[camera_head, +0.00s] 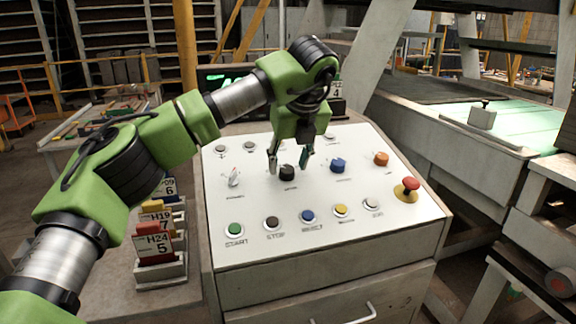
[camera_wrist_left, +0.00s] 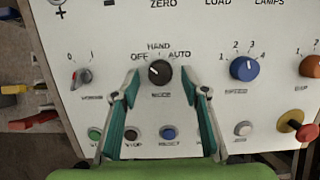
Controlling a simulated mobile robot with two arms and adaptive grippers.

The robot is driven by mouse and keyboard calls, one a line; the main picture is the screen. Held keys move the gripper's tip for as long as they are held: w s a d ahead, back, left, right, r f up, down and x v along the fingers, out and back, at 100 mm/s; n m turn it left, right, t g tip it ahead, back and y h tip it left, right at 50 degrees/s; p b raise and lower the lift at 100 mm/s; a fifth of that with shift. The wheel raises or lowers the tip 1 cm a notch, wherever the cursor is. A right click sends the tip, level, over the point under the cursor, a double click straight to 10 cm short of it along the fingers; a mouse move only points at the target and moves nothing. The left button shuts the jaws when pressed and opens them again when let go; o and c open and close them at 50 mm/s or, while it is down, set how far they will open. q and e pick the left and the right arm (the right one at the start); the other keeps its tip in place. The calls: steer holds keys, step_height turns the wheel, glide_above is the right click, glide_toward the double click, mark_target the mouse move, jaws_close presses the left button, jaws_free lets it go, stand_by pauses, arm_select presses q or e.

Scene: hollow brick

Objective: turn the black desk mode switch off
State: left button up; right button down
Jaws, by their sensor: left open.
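The black mode switch (camera_head: 286,173) is a round knob on the sloping white desk panel. In the left wrist view the knob (camera_wrist_left: 160,73) has OFF, HAND and AUTO printed around its top. A small pale mark on it seems to point up and left, towards OFF; it is too small to be sure. My left gripper (camera_head: 288,162) points down at the panel, its fingers apart on either side of the knob. My right gripper is not in view.
A white-pointer switch (camera_head: 233,177) is left of the knob, a blue selector (camera_head: 337,166) right, and an orange knob (camera_head: 381,159) beyond it. A red emergency button (camera_head: 407,189) stands up at the right. Several push buttons (camera_head: 308,216) line the front. Tag holders (camera_head: 155,247) stand left.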

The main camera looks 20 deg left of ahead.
arm_select(q)
steer(key=v, duration=1)
steer(key=shift+r, duration=0.1)
